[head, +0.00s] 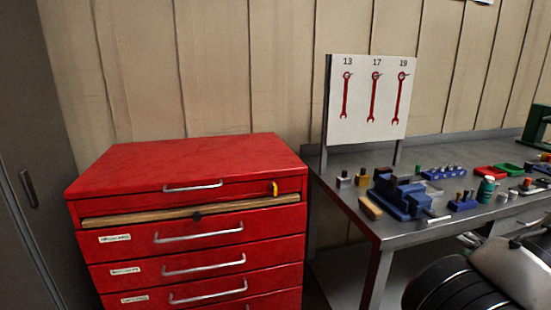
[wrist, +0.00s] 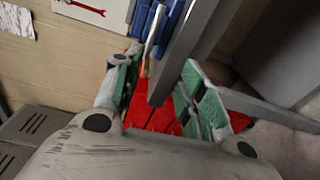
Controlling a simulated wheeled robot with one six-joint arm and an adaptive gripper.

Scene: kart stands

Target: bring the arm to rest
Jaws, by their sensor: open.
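My gripper (wrist: 162,62) shows in the wrist view, its two fingers with green pads spread apart. I see nothing held between the pads. Beyond and between the fingers are a grey metal bar or edge and red and blue surfaces, and I cannot tell how far off they are. In the head view I cannot make out my gripper's fingers.
A red drawer cabinet (head: 190,168) stands against the panelled wall. To its right is a grey metal bench (head: 400,236) with a blue vise (head: 402,198), small parts and bins. A white wrench board (head: 368,105) rises at the bench's back left. A grey locker (head: 25,150) is at far left.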

